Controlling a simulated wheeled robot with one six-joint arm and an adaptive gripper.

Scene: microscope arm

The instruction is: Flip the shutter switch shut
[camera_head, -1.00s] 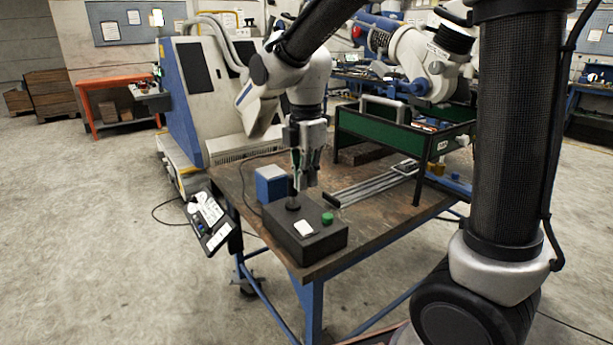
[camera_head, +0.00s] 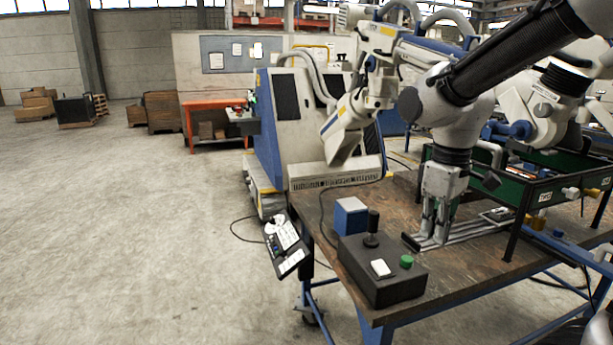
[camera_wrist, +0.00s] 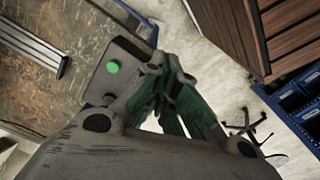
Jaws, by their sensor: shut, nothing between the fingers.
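A dark control box (camera_head: 385,290) sits at the near corner of the workbench. On its top are an upright black lever with a knob (camera_head: 371,226), a green button (camera_head: 406,261) and a white plate (camera_head: 381,268). I cannot tell for certain which part is the shutter switch. My gripper (camera_head: 433,238) is shut and empty, pointing down to the right of the lever and apart from it. In the wrist view the fingers (camera_wrist: 163,68) are beside the box (camera_wrist: 128,52) and its green button (camera_wrist: 113,66).
A blue box (camera_head: 350,218) stands behind the control box on the workbench (camera_head: 460,275). Metal rails (camera_head: 470,229) lie on the bench near my gripper. A green-sided rack (camera_head: 510,188) stands at the right. A tilted panel (camera_head: 286,248) hangs at the bench's left edge.

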